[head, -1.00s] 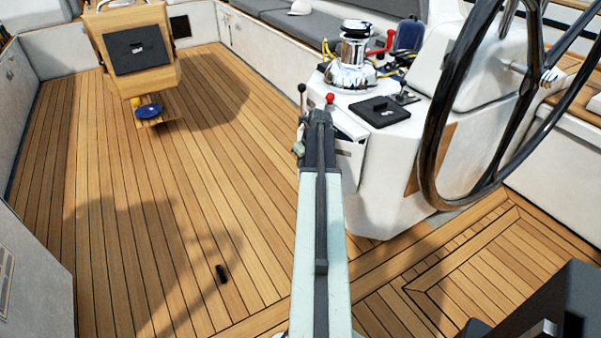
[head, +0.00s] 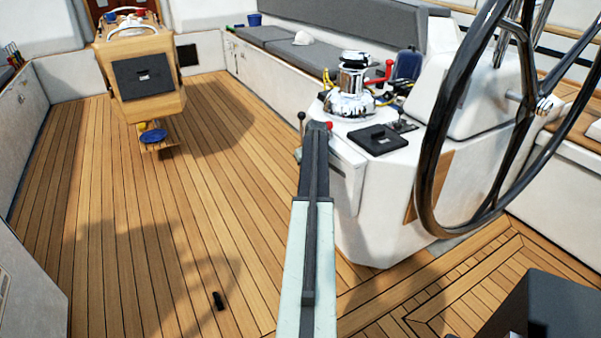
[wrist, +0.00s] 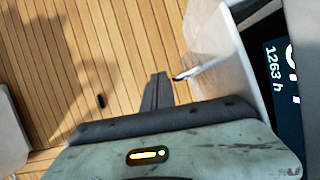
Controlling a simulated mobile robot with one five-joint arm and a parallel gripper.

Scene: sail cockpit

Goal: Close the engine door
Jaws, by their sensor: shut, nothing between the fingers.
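The engine door (head: 347,180) is a white panel at the left side of the white console, just right of my arm in the head view. In the wrist view the door (wrist: 222,65) stands out edge-on, with a dark recess to its right, so it looks ajar. A small metal handle (wrist: 188,74) sticks out from its left face. A display (wrist: 273,85) reading "1263 h" shows in the recess. My gripper (wrist: 158,78) is shut and empty, left of the door, close to the handle; I cannot tell if they touch.
The console carries a chrome winch (head: 351,85), a black box (head: 377,140) and levers. A large black steering wheel (head: 440,130) stands at right. A wooden table (head: 138,75) is at the back left. A small black object (head: 218,301) lies on the open teak deck (head: 110,230).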

